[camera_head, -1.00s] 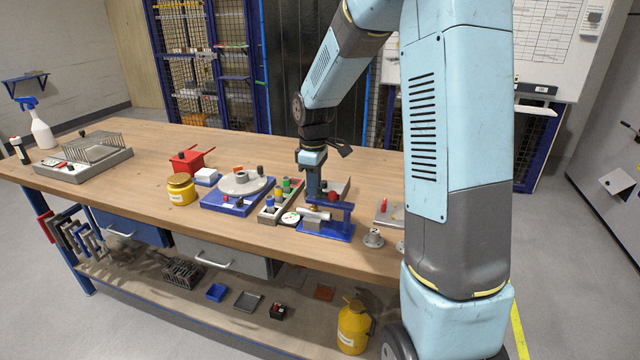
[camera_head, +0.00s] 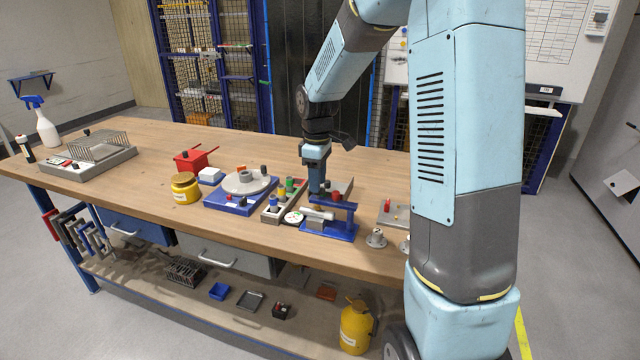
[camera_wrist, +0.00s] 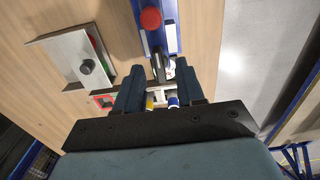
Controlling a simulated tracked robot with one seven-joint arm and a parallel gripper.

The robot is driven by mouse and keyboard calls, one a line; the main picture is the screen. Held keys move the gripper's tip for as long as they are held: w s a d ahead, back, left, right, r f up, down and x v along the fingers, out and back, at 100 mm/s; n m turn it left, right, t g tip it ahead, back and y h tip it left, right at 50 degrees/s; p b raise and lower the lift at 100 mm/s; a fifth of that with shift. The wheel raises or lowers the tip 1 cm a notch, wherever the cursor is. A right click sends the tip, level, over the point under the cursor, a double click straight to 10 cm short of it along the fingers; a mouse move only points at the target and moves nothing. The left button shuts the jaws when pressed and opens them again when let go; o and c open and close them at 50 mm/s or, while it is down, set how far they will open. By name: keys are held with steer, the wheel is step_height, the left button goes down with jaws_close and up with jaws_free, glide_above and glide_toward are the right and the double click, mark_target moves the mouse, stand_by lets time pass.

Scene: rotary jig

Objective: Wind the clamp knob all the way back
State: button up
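A blue clamp fixture (camera_head: 343,229) stands near the front edge of the bench, with a red round knob (camera_head: 336,197) on it. The fixture also shows in the wrist view (camera_wrist: 172,40), with its red knob (camera_wrist: 151,19) beyond my fingers. My gripper (camera_head: 316,192) is pointed down at the left end of this fixture. In the wrist view, its two dark blue fingers (camera_wrist: 160,85) are apart. A narrow dark grey part (camera_wrist: 158,68) of the fixture shows between or just beyond the fingertips. I cannot tell whether the fingers touch it. Which part is the clamp knob is unclear.
A grey plate with a black knob (camera_wrist: 86,66) lies beside the fixture. Left of it are a tray of coloured pegs (camera_head: 271,213), a rotary disc on a blue base (camera_head: 237,205), a yellow jar (camera_head: 185,188) and a red box (camera_head: 191,160). The back of the bench is clear.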

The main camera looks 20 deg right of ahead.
mark_target(318, 199)
step_height(318, 199, up, 12)
stand_by(0.4)
steer(key=s+r+m+t, duration=0.1)
steer(key=s+m+t, duration=0.1)
steer(key=s, duration=0.7)
steer(key=s+d+r+m+t, duration=0.1)
steer(key=s+r+m, duration=0.1)
steer(key=s+m, duration=0.3)
steer(key=s+d+r+m+t, duration=0.1)
steer(key=s+m, duration=0.3)
steer(key=s, duration=1)
steer(key=shift+r+t, duration=0.15)
steer(key=shift+t, duration=0.65)
steer(key=shift+o, duration=0.4)
